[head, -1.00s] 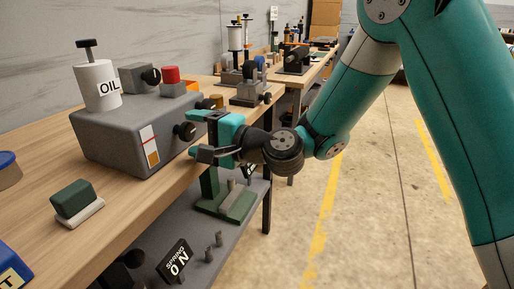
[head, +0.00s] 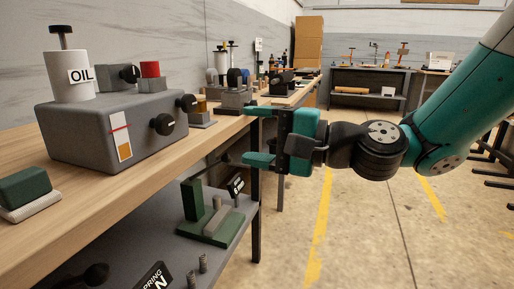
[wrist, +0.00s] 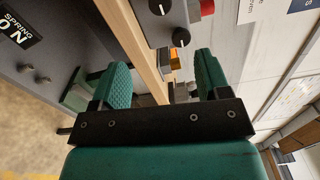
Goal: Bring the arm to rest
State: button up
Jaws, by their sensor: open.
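My gripper (head: 256,136) is open and empty in the head view. Its two teal fingers point left, one above the other, near the front edge of the wooden workbench (head: 95,215). In the wrist view both teal fingers of my gripper (wrist: 163,78) stand apart with nothing between them; the bench edge and a black knob (wrist: 181,37) show beyond. My arm (head: 465,100) reaches in from the right of the head view, over the open floor.
On the bench stand a grey machine (head: 85,140) with a white OIL cup (head: 72,75) and a red button (head: 150,69). A green fixture (head: 215,220) sits on the lower shelf. The concrete floor (head: 370,240) at right is clear.

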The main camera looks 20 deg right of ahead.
dwell(0.4)
jog(key=s+a+f+n+g+h, duration=0.1)
jog(key=s+a+f+n+g, duration=0.3)
jog(key=s+n+g, duration=0.15)
jog(key=s+d+f+n+g+h, duration=0.2)
jog(key=s+f+n+g+h, duration=0.15)
jog(key=s+n, duration=0.2)
jog(key=s+d+f+n+g+h, duration=0.2)
jog(key=s+d+f+n+h, duration=0.15)
jog(key=s+n+h, duration=0.2)
notch_tip(320, 180, up, 25)
jog(key=p, duration=2.5)
jog(key=shift+s+a+m+p, duration=0.2)
jog(key=shift+s+m+p, duration=0.15)
jog(key=shift+s, duration=0.1)
jog(key=shift+f, duration=0.15)
